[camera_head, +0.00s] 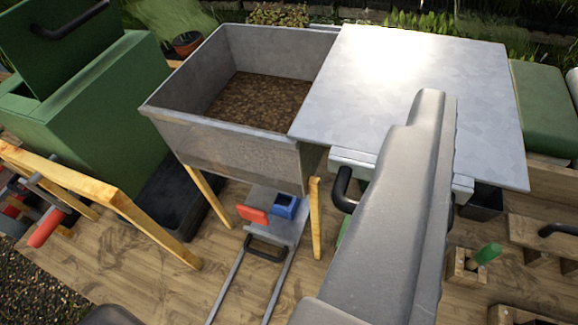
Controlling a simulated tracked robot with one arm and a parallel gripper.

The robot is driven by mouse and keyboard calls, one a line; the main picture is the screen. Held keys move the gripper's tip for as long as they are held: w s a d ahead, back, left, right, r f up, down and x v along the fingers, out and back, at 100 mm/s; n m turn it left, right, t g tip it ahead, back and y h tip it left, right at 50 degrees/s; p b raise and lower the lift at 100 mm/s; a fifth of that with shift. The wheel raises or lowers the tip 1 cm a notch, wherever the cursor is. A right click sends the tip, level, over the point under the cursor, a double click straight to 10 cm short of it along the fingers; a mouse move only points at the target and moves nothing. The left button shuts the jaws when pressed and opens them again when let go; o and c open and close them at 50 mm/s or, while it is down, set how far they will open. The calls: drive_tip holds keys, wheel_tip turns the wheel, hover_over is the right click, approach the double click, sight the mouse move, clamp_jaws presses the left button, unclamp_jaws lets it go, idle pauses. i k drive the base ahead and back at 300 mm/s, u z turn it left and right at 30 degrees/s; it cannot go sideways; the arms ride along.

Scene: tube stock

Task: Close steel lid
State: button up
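The steel lid (475,85) is a flat, pale grey panel at the upper right. It lies level beside the steel bin (225,140), with its left edge along the bin's right side. The bin is open at the top and shows brown soil inside. A grey part of my arm, with my gripper (430,97) at its far end, reaches from the bottom over the near part of the lid. It hides part of the lid's front edge. I cannot tell whether it touches the lid, and separate fingers cannot be made out.
A green box (100,100) with a raised lid stands at the left. A wooden frame (120,205) is in front of it. A black handle (343,188) sits below the steel lid. Rails and a small blue block (285,207) are under the bin. A green cushion-like thing (545,105) is at the right.

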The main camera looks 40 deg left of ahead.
sight(370, 81)
drive_tip(key=u, duration=0.65)
drive_tip(key=k, duration=1.25)
drive_tip(key=u, duration=0.1)
drive_tip(key=i, duration=0.7)
drive_tip(key=z, duration=0.05)
